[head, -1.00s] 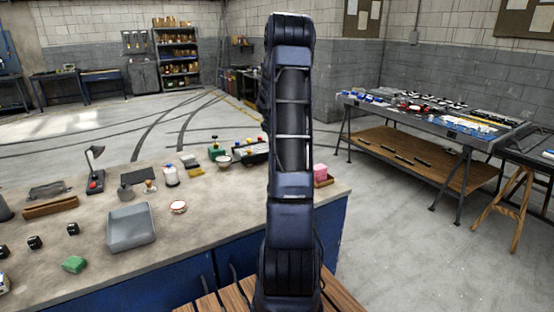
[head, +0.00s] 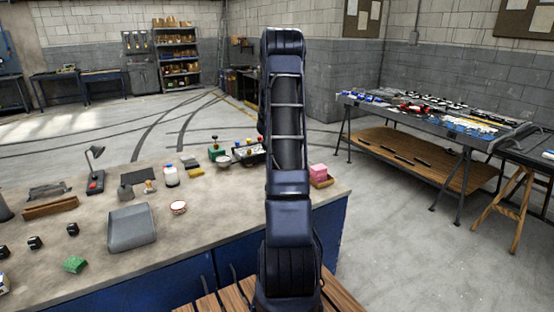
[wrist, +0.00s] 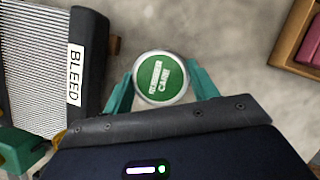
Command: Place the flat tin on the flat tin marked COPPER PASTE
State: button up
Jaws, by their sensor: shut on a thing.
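My gripper (wrist: 161,92) has teal fingers closed on the sides of a round flat tin (wrist: 160,78). The tin has a green lid with white lettering; "CARE" is readable and the line above it is too small to read. How high the tin is above the bench cannot be told. In the head view my arm hides the gripper and this tin. A small round flat tin with a pale top and reddish rim (head: 178,207) lies on the bench, right of the grey tray. Its lettering is too small to read, so I cannot tell if it is the COPPER PASTE tin.
A dark ribbed thing labelled BLEED (wrist: 75,75) is left of my gripper. A wooden tray (wrist: 290,45) with a dark pink block is at the right. The grey tray (head: 131,242) stands on the bench (head: 200,235), with bare bench around the pale tin.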

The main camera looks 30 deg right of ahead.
jog(key=shift+f, duration=0.1)
jog(key=o, duration=1)
jog(key=s+a+r+m, duration=0.2)
jog(key=s+a+r, duration=0.15)
jog(key=r, duration=0.35)
jog(key=s+a+r+m, duration=0.1)
jog(key=s+a+r, duration=0.1)
jog(key=a+r, duration=0.35)
jog(key=s+a+r+m, duration=0.2)
jog(key=s+a+r, duration=0.15)
jog(key=r, duration=0.35)
jog(key=s+a+r+m+t, duration=0.1)
jog(key=s+a+r+m, duration=0.5)
jog(key=s+a, duration=0.4)
jog(key=s+a+m+y, duration=0.1)
jog(key=s+a+m, duration=0.3)
jog(key=s, duration=0.3)
jog(key=s+a+m+t+y, duration=0.1)
jog(key=s+a+m, duration=0.3)
jog(key=s, duration=0.3)
jog(key=s+a+m+y, duration=0.2)
jog(key=s+a+m, duration=0.2)
jog(key=s, duration=0.4)
jog(key=shift+r+t, duration=0.3)
jog(key=shift+r, duration=0.05)
